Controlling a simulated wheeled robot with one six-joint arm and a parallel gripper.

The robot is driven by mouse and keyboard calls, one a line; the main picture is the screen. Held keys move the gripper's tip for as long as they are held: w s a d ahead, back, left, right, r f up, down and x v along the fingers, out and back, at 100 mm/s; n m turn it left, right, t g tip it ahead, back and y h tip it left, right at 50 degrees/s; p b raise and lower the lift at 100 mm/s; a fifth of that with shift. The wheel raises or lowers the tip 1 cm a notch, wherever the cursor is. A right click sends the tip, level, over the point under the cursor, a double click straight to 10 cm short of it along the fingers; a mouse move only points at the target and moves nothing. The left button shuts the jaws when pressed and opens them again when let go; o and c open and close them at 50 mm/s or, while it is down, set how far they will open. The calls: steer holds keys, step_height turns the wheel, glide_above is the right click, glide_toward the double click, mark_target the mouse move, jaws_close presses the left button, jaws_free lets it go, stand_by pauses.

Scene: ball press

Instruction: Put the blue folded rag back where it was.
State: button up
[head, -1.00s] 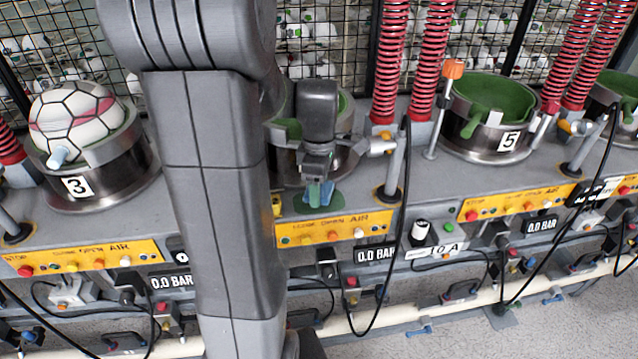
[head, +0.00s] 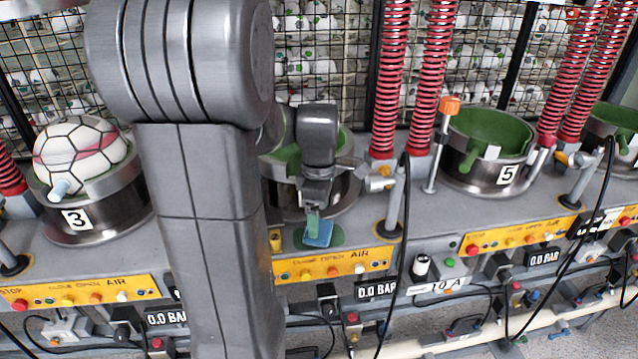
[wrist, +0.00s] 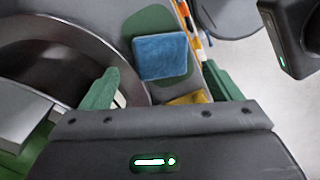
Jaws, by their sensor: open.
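The blue folded rag (head: 318,234) lies flat on a green pad (head: 337,238) at the front edge of the grey bench, before the middle press bowl. In the wrist view the rag (wrist: 161,56) sits within the green pad (wrist: 150,20), with pad showing around its far and right sides. My gripper (head: 313,215) is just above and behind the rag in the head view. Its green fingers are spread wide in the wrist view (wrist: 163,85), with nothing between them. The rag lies beyond the fingertips; the exact gap is hard to tell.
A metal press bowl (wrist: 85,30) stands close beside the pad. A yellow object (head: 276,240) is left of the pad. A button panel (head: 330,266) runs along the bench front. A post with a black cable (head: 395,205) stands at the right.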

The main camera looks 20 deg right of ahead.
step_height(320, 180, up, 10)
steer(key=shift+f, duration=0.2)
